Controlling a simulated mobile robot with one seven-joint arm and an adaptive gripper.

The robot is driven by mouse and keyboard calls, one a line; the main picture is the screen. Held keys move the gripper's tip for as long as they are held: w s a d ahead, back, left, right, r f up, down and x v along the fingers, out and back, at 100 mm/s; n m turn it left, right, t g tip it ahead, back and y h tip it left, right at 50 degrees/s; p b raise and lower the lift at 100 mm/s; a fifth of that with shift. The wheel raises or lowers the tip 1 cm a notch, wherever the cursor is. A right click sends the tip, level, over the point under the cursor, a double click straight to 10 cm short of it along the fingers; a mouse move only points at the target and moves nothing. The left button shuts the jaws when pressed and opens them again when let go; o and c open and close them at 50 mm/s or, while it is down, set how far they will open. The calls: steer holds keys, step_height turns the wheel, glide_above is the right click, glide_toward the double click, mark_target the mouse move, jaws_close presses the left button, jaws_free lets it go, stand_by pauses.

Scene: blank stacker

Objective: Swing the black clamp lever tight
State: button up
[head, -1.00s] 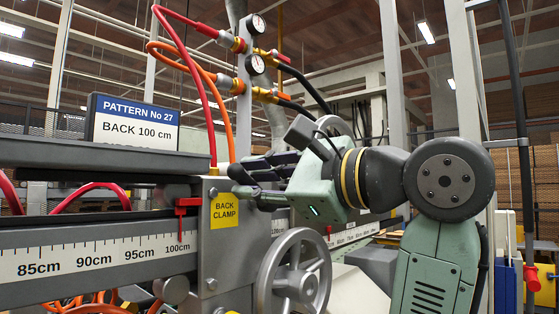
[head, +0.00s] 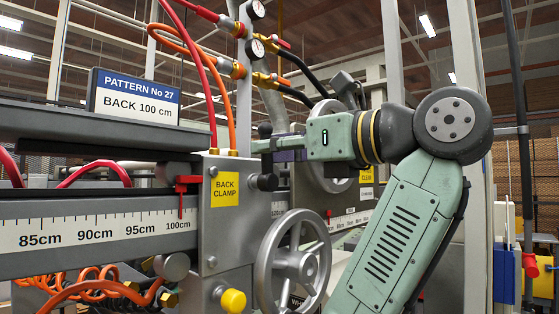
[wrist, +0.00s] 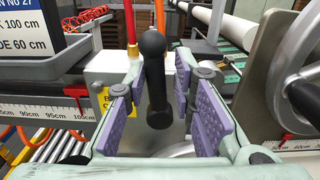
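The black clamp lever (wrist: 156,82) stands upright in the wrist view, a bar with a rounded knob at each end. In the head view its upper knob (head: 265,131) shows above my fingers and its lower knob (head: 264,182) below them, beside the yellow BACK CLAMP label (head: 226,189). My gripper (head: 271,146) is level and reaches the lever from the right. In the wrist view its purple finger pads are apart, with the lever between them and gaps on both sides. I cannot tell how tight the lever is.
A spoked handwheel (head: 293,262) is below my gripper, and another wheel (head: 330,150) stands close behind it. Red and orange hoses run upward behind the lever. A red pointer (head: 183,186) sits at 100cm on the scale (head: 110,233). A yellow knob (head: 233,301) is below the clamp plate.

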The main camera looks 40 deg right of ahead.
steer(key=shift+d+f+m+b, duration=0.2)
steer(key=shift+m+b, duration=0.4)
steer(key=shift+b, duration=2)
steer(key=s+b, duration=0.4)
steer(key=s, duration=0.5)
steer(key=shift+d+r, duration=0.2)
steer(key=shift+d, duration=0.25)
